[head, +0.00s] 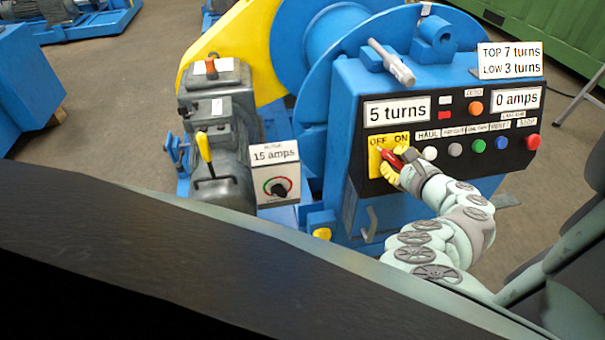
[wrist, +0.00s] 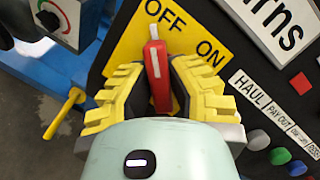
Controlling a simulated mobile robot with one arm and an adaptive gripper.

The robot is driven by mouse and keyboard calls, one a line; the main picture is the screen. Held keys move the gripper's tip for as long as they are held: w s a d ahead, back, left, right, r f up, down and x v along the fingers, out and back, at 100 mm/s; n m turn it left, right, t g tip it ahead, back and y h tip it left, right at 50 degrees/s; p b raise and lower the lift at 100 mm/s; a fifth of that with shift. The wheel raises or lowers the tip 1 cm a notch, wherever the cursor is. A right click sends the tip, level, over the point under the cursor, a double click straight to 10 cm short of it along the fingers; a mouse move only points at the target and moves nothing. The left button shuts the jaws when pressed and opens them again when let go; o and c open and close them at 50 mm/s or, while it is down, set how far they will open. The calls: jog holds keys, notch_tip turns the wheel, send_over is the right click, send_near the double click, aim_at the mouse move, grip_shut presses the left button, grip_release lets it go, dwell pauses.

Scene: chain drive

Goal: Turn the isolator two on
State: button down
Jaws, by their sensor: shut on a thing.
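The red switch handle (wrist: 157,72) stands on a yellow plate (wrist: 128,48) marked OFF and ON. Its free end points up toward the OFF side in the wrist view. The same red handle (head: 390,158) and yellow plate (head: 376,163) show on the black control panel in the head view. No label reading isolator two is legible. My gripper (wrist: 160,88) has its yellow ridged fingers on either side of the handle, shut on it. In the head view my gripper (head: 393,164) hides part of the handle and plate.
Right of the plate sit several push buttons, including a green one (head: 478,146) and a red one (head: 533,141). A display (head: 396,111) reads 5 turns, another (head: 517,98) 0 amps. A 15 amps knob box (head: 277,183) and a yellow lever (head: 204,148) stand left.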

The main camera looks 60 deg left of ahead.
jog(key=m+t+p, duration=0.1)
jog(key=m+p, duration=0.1)
jog(key=m, duration=0.3)
jog(key=shift+p, duration=0.35)
jog(key=m+t+p, duration=0.1)
jog(key=m, duration=0.1)
jog(key=m+p, duration=0.1)
jog(key=m, duration=0.2)
jog(key=shift+m+t, duration=0.3)
jog(key=shift+t, duration=0.1)
jog(key=m+t+h+p, duration=0.1)
jog(key=m+p, duration=0.2)
jog(key=m, duration=0.2)
jog(key=shift+m+t+h+p, duration=0.4)
jog(key=shift+m+p, duration=0.75)
jog(key=shift+m, duration=1.15)
jog(key=shift+f, duration=0.1)
jog(key=c, duration=0.9)
grip_release()
jog(key=shift+s, duration=0.1)
